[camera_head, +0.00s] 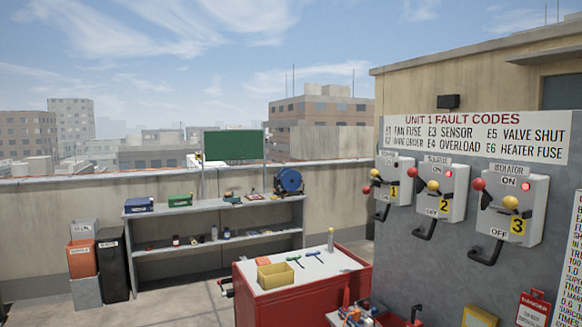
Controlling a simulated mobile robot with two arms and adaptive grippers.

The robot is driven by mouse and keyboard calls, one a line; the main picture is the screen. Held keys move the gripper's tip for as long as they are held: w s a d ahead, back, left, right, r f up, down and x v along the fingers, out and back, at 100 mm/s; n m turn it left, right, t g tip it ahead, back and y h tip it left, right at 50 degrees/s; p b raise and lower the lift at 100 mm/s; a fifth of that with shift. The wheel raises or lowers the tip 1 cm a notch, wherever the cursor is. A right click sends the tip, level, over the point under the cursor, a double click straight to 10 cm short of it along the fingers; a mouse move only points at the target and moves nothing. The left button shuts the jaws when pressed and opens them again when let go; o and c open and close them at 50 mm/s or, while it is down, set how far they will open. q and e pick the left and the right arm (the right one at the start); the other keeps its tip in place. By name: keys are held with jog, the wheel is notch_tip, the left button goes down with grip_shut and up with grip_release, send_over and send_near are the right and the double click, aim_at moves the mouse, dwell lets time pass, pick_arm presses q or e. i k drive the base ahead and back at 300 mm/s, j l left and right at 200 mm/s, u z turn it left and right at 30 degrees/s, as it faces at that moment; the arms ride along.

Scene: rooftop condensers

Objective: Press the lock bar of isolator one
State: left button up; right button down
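Isolator one (401,174) is the leftmost and farthest of the grey boxes on the wall at right, with a yellow "1" label. Its red lamp (393,171) is lit. Isolator two (443,190) and isolator three (517,206) are alike, nearer and to the right. Neither of my grippers is in view.
A red tool cart (290,300) with a yellow bin (276,275) and tools on top stands below and left of isolator one. A grey shelf (215,215) stands along the parapet. Open floor (185,305) lies left of the cart. Tools and containers crowd the bottom right.

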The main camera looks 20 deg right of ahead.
aim_at(373, 173)
jog(key=i+l, duration=0.2)
jog(key=i, duration=0.2)
jog(key=i+l, duration=0.2)
jog(key=i, duration=0.25)
jog(key=i+l, duration=0.15)
jog(key=i, duration=0.25)
jog(key=i+l, duration=0.15)
jog(key=i+l+z, duration=0.15)
jog(key=l, duration=0.2)
